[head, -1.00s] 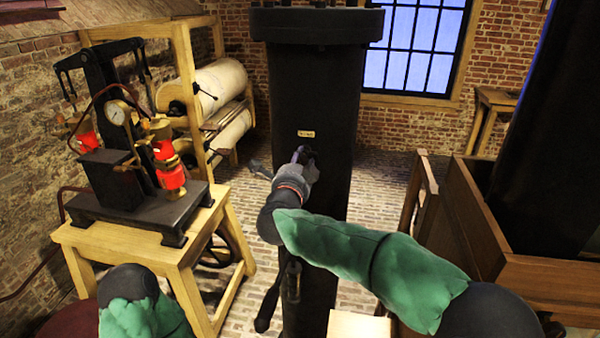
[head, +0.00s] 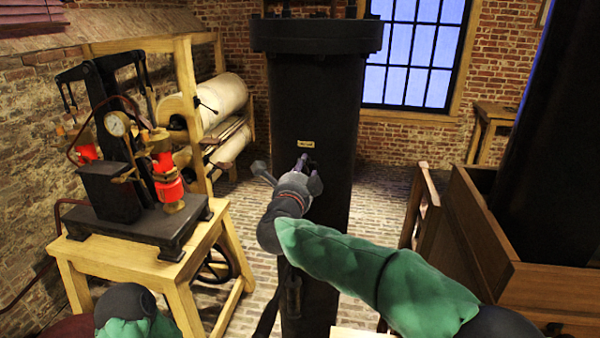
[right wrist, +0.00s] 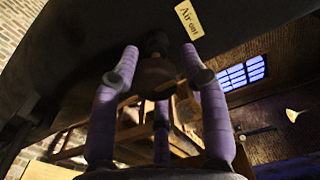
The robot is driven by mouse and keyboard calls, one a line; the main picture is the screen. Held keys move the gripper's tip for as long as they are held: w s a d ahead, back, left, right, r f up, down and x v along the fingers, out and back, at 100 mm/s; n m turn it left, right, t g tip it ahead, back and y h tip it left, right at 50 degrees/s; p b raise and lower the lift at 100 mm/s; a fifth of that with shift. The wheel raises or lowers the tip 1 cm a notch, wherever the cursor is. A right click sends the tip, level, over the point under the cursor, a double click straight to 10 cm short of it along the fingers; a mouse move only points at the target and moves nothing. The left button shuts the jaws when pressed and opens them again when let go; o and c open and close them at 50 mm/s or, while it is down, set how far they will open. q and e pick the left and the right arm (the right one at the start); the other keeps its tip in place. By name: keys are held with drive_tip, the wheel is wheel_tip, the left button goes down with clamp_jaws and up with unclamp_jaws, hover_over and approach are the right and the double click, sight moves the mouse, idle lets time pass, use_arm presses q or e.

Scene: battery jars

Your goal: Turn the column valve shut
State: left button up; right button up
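The tall black column (head: 310,110) stands at the middle of the head view. A small pale plate (head: 305,143) on it reads "Air out" in the right wrist view (right wrist: 189,20). A dark round knob (right wrist: 155,68), likely the valve, sits beside the plate. My right gripper (head: 305,162) is at the column, just below the plate. In the right wrist view its purple fingers (right wrist: 160,52) are spread, with the knob between the two outer fingers. I cannot tell whether they touch it. My left gripper is out of view; only part of that arm shows at bottom left.
A wooden stand (head: 190,270) at left carries a black apparatus with a gauge (head: 117,124) and red parts. A wooden bin (head: 470,225) is at right. Brick floor lies open behind the column.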

drive_tip(key=shift+o, duration=0.5)
drive_tip(key=shift+d, duration=0.3)
drive_tip(key=shift+s+a, duration=0.1)
drive_tip(key=shift+a, duration=0.2)
drive_tip(key=v, duration=1.1)
drive_tip(key=shift+s+d, duration=0.15)
drive_tip(key=shift+s, duration=0.25)
